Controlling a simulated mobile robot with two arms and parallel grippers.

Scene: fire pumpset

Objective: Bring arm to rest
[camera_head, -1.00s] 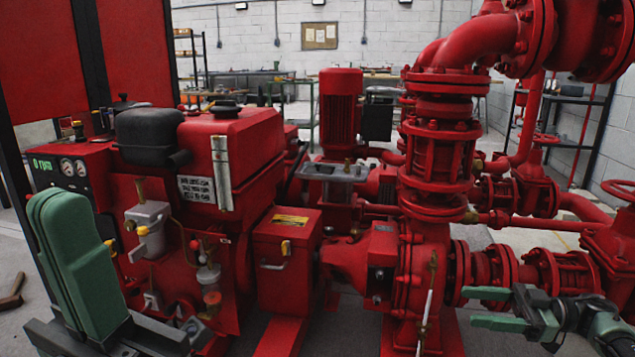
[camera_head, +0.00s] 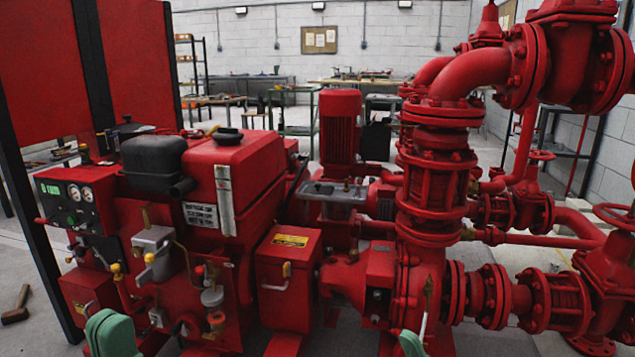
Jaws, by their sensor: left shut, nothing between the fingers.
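My left gripper (camera_head: 113,330) shows at the bottom edge on the left, as green fingertips pointing up, close together with nothing between them. Most of it is cut off by the frame. A small green tip (camera_head: 412,344) stands at the bottom edge right of centre. It looks like part of my right gripper, but too little shows to tell its opening. The rest of both arms is out of view.
The red pumpset fills the middle, with an engine (camera_head: 222,165), a gauge panel (camera_head: 82,200), a red box (camera_head: 289,270) and thick flanged pipes (camera_head: 440,150). A hammer (camera_head: 17,305) lies on the floor at left. Tables (camera_head: 360,83) stand behind.

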